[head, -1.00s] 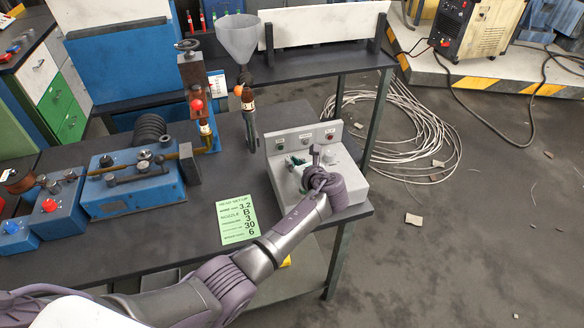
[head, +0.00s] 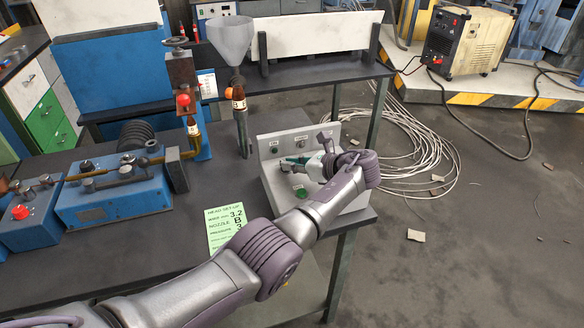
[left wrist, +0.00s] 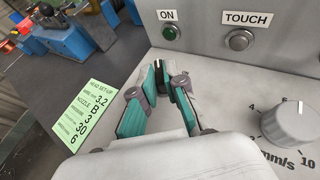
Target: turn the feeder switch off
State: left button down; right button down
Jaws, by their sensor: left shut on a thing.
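The grey control box (head: 275,182) stands at the right end of the dark bench. My left gripper (head: 291,163) is low over its sloping top. In the left wrist view its teal fingers (left wrist: 172,77) are closed around a small dark part, apparently the feeder switch (left wrist: 181,86), which is mostly hidden by the fingers. I cannot read its position or label. My right gripper is not in view.
A green set-up card (head: 224,224) lies on the bench left of the box. A blue machine (head: 115,200) stands farther left, and a funnel (head: 231,38) on a post rises behind. Coiled cable (head: 415,140) lies on the floor at right.

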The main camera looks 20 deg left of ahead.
pick_arm(q)
jog(key=c, duration=1.2)
grip_release()
jog(key=shift+f, duration=0.1)
notch_tip(320, 180, up, 10)
jog(key=shift+r, duration=0.1)
